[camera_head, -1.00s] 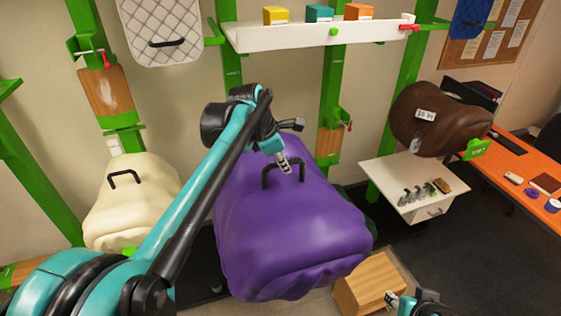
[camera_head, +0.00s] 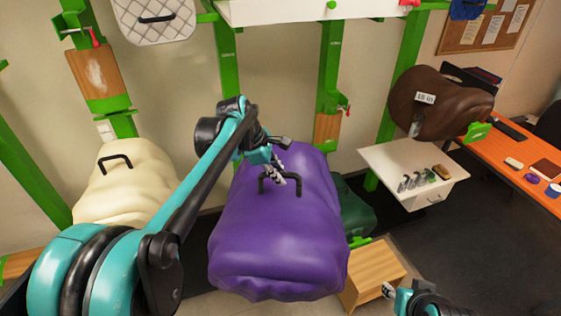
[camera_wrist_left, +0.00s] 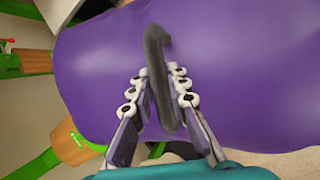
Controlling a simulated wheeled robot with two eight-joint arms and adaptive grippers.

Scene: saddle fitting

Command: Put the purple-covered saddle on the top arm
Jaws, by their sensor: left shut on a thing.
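The purple-covered saddle (camera_head: 275,235) hangs in the middle of the head view, in front of the wall rack. My left gripper (camera_head: 279,178) is shut on its black handle (camera_head: 264,187). In the left wrist view, the fingers (camera_wrist_left: 157,88) stand on both sides of the handle (camera_wrist_left: 155,42), above the purple cover (camera_wrist_left: 230,65). The saddle's underside is hidden. My right gripper (camera_head: 388,290) shows small at the lower right, apart from the saddle; its jaws are too small to read. I cannot tell which rack part is the top arm.
A cream saddle (camera_head: 130,185) is at left, a dark green one (camera_head: 355,212) partly behind the purple one. A brown saddle (camera_head: 440,105) sits at right above a white shelf (camera_head: 390,160). Green posts (camera_head: 228,65) line the wall.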

